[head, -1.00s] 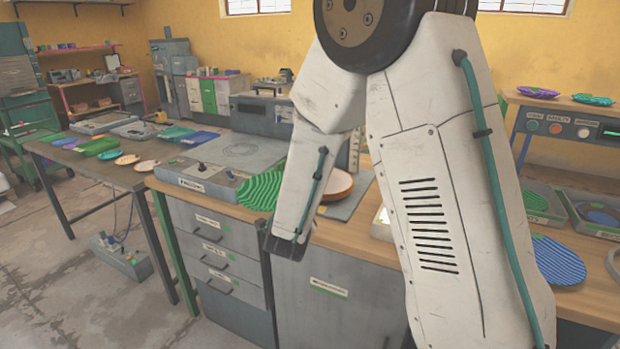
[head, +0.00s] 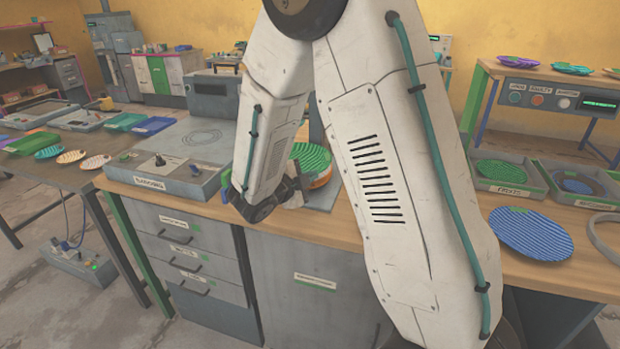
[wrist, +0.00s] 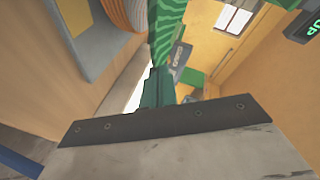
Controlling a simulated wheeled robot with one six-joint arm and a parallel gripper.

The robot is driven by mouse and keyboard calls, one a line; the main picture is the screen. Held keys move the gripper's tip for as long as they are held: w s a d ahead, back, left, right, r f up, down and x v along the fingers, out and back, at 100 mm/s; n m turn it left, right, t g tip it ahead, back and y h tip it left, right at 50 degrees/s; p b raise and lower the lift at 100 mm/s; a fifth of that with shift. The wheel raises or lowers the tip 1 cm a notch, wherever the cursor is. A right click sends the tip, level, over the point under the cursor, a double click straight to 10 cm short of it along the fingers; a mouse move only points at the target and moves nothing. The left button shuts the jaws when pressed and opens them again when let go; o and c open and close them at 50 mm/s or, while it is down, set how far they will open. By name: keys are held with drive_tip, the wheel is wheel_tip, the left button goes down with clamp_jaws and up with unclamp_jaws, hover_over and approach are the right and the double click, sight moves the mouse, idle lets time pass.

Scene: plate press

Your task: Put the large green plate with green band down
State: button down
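The large green plate (head: 311,155) has dark green stripes and shows partly behind my arm in the head view. It is over a stack of orange-brown plates (head: 322,180) on a grey board. In the wrist view the plate (wrist: 164,34) is seen nearly edge-on, beside the orange stack (wrist: 122,12), with a narrow gap between them. My gripper (wrist: 157,85) appears shut on the plate's edge. In the head view my gripper (head: 293,191) is at the plate's near left side, partly hidden by my arm. I cannot tell whether the plate touches the stack.
A grey press unit (head: 165,172) stands left on the wooden bench. A blue striped plate (head: 530,233) lies on the bench at right. Behind it are a tray with a green plate (head: 501,172) and another tray (head: 578,185). My arm hides the bench middle.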

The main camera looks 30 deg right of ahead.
sight(323, 164)
drive_tip(key=w+d, duration=0.3)
drive_tip(key=w, duration=0.1)
drive_tip(key=shift+d+f, duration=0.2)
drive_tip(key=shift+f, duration=0.1)
drive_tip(key=shift+s+f, duration=0.1)
drive_tip(key=shift+f, duration=1.6)
drive_tip(key=shift+f, duration=0.15)
drive_tip(key=c, duration=1.7)
unclamp_jaws()
